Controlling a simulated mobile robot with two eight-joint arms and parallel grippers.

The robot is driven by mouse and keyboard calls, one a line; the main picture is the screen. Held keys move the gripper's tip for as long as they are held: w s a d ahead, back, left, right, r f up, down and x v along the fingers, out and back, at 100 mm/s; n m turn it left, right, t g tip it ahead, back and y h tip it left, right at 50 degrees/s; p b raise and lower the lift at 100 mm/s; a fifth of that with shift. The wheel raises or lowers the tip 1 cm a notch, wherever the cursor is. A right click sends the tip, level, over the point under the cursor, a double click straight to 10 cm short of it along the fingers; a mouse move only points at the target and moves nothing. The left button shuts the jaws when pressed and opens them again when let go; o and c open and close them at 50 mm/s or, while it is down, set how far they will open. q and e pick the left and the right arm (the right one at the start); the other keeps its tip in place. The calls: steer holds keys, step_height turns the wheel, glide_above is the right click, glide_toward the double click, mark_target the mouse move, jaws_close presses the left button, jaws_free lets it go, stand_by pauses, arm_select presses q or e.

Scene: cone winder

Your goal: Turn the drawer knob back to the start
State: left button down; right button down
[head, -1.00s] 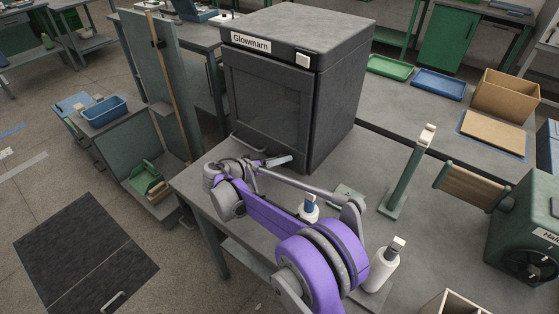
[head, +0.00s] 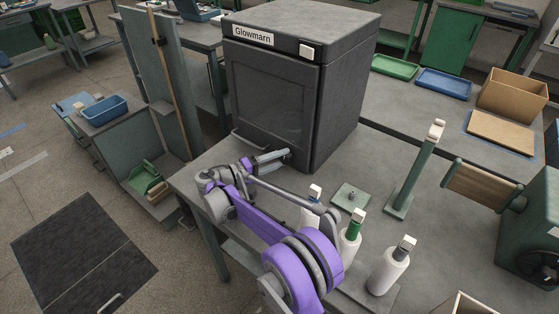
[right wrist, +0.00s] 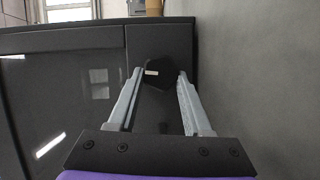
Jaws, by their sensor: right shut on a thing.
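The drawer knob (right wrist: 158,76) is a dark, many-sided knob with a short white mark, which lies nearly level in the right wrist view. It sits on the narrow right strip of the dark cabinet (head: 270,98) labelled "Glowmarn". My right gripper (right wrist: 159,77) has its two grey fingers on either side of the knob and is shut on it. In the head view my right gripper (head: 278,158) is low at the cabinet's front, by the right corner, and the knob cannot be made out there. My left gripper is not in view.
A green post (head: 412,180) and a winder with a wooden roller (head: 480,186) are further right. A square green plate (head: 351,196) lies on the bench.

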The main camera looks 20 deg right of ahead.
steer(key=shift+n+h, duration=0.3)
steer(key=shift+n, duration=0.3)
steer(key=shift+c, duration=1.6)
jaws_free()
steer(key=v, duration=1.1)
steer(key=shift+d, duration=0.1)
